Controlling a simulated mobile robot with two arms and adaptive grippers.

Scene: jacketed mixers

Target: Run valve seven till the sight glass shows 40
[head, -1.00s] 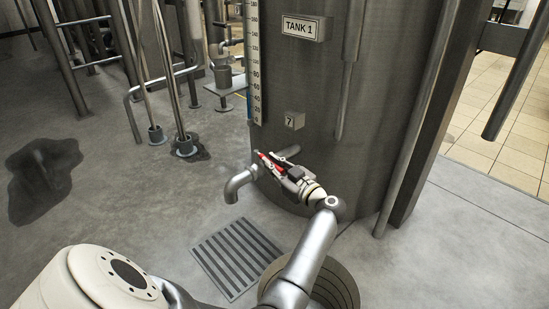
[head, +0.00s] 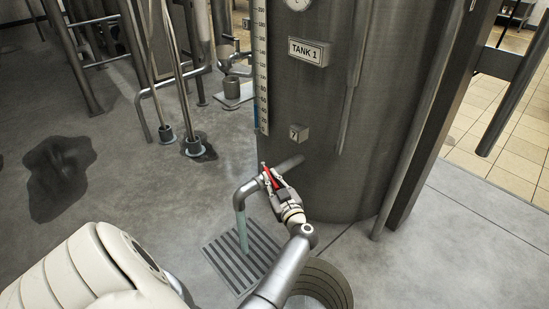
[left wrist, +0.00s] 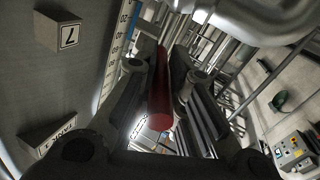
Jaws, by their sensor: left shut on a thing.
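My left gripper (head: 271,180) is shut on the red handle (head: 267,175) of the valve on the pipe low on Tank 1 (head: 340,110). In the left wrist view the red handle (left wrist: 160,95) lies between the two fingers. The tag 7 (head: 298,133) is on the tank above this pipe. A pale stream (head: 242,228) runs from the bent spout (head: 243,196) down to the floor grate. The sight glass scale (head: 262,70) is upright on the tank's left side; blue liquid shows near its bottom, its exact level too small to read. My right gripper is out of view.
The floor grate (head: 225,265) lies below the spout. A round ribbed thing (head: 330,290) stands beside my left arm. Thin pipes with floor feet (head: 193,145) and a dark wet patch (head: 58,175) are at left. A dark post (head: 425,150) stands right of the tank.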

